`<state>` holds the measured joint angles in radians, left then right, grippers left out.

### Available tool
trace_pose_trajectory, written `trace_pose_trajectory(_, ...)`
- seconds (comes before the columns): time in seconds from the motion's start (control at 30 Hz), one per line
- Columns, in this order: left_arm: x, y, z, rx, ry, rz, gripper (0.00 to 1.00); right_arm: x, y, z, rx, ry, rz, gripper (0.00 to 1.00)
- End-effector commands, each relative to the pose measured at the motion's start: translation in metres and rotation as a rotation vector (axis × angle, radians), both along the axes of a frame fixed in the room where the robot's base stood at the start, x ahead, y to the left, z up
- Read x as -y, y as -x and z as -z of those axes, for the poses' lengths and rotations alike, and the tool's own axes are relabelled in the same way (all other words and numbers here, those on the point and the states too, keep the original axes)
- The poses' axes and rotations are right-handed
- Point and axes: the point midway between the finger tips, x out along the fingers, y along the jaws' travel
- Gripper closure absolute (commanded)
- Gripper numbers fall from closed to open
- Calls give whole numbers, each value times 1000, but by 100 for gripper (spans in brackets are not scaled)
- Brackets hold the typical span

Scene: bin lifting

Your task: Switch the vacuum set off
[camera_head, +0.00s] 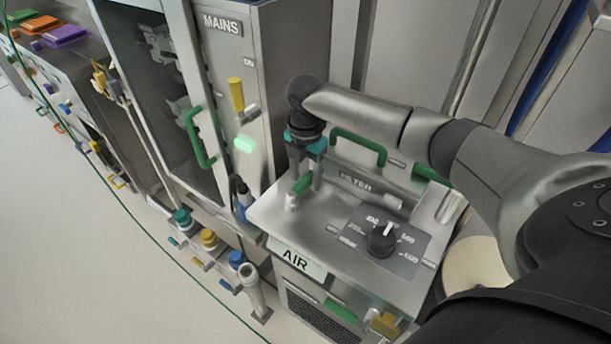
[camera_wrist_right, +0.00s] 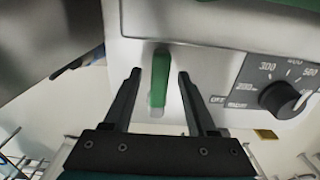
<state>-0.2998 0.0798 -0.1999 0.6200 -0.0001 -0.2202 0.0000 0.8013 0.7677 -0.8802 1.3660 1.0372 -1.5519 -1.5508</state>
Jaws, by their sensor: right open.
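The vacuum set (camera_head: 330,235) is a grey box with an AIR label on its front and a FILTER label on top. A green lever (camera_head: 303,184) stands on its top at the left. A black dial (camera_head: 381,243) with numbers and a white pointer sits to the right of the lever; it also shows in the right wrist view (camera_wrist_right: 282,98). My right gripper (camera_head: 304,194) is open, its fingers on either side of the green lever. In the right wrist view the green lever (camera_wrist_right: 159,78) lies between the fingers with gaps on both sides. My left gripper is out of view.
A tall MAINS cabinet (camera_head: 222,27) with a yellow handle (camera_head: 236,94) and a green handle stands close on the left. A green handle (camera_head: 358,145) rises behind the lever. Coloured valves (camera_head: 208,238) sit low at the left.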

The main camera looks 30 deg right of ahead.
Motion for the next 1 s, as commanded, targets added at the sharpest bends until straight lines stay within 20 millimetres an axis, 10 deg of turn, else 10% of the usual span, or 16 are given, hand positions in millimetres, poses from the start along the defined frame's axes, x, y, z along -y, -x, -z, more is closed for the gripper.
trace_pose_trajectory(0.17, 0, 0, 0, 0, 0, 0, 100, 0, 0, 0, 0, 0, 0, 43)
trace_pose_trajectory(0.7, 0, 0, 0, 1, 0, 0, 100, 0, 0, 0, 0, 0, 0, 100)
trace_pose_trajectory(1.0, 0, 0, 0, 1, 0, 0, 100, 0, 0, -1, -1, 0, 0, 100)
